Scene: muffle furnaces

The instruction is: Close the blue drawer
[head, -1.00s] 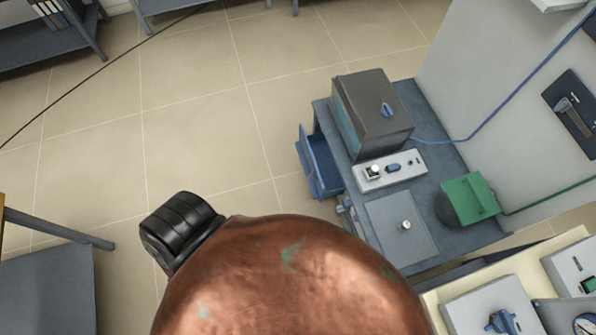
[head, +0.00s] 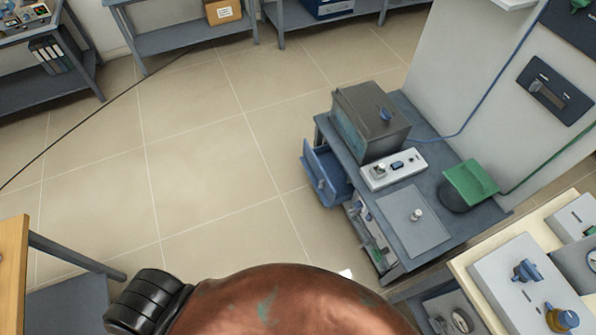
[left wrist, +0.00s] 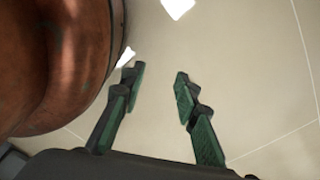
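The blue drawer (head: 327,174) shows in the head view, pulled out from the left side of a blue-grey bench (head: 452,232). Its inside is visible, and nothing clear lies in it. My left gripper (left wrist: 158,82) shows in the left wrist view, with its two green-padded fingers apart and only bare floor between them. It is out of sight in the head view, so its distance from the drawer cannot be told. My right gripper is in neither view.
A dark furnace (head: 371,120), a white control box (head: 393,170) and a green-lidded pot (head: 468,187) stand on the bench. A cream table (head: 530,255) with devices is at right. A wooden-topped table (head: 13,270) is at left. The tiled floor (head: 200,170) left of the drawer is clear.

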